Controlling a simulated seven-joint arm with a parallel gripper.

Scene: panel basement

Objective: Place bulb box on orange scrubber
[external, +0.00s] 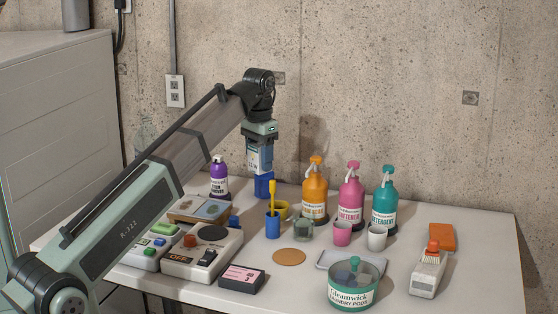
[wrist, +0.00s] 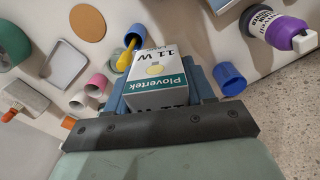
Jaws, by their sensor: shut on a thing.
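The bulb box (wrist: 157,85) is white and teal, marked Plovertek 11 W, and sits between the blue fingers of my gripper (wrist: 160,80) in the wrist view. In the external view my gripper (external: 259,160) points down above the back left of the table, shut on the box, which is only partly visible there. An orange block (external: 441,236), which looks like the orange scrubber, lies at the table's right side, well apart from my gripper. A white tool with an orange top (external: 428,270) lies just in front of it.
Orange (external: 315,195), pink (external: 351,200) and teal (external: 384,200) bottles stand between my gripper and the orange block. Pink (external: 342,234) and white (external: 376,237) cups, a tray (external: 325,261) and a laundry pods tub (external: 354,285) are nearby. The right front corner is clear.

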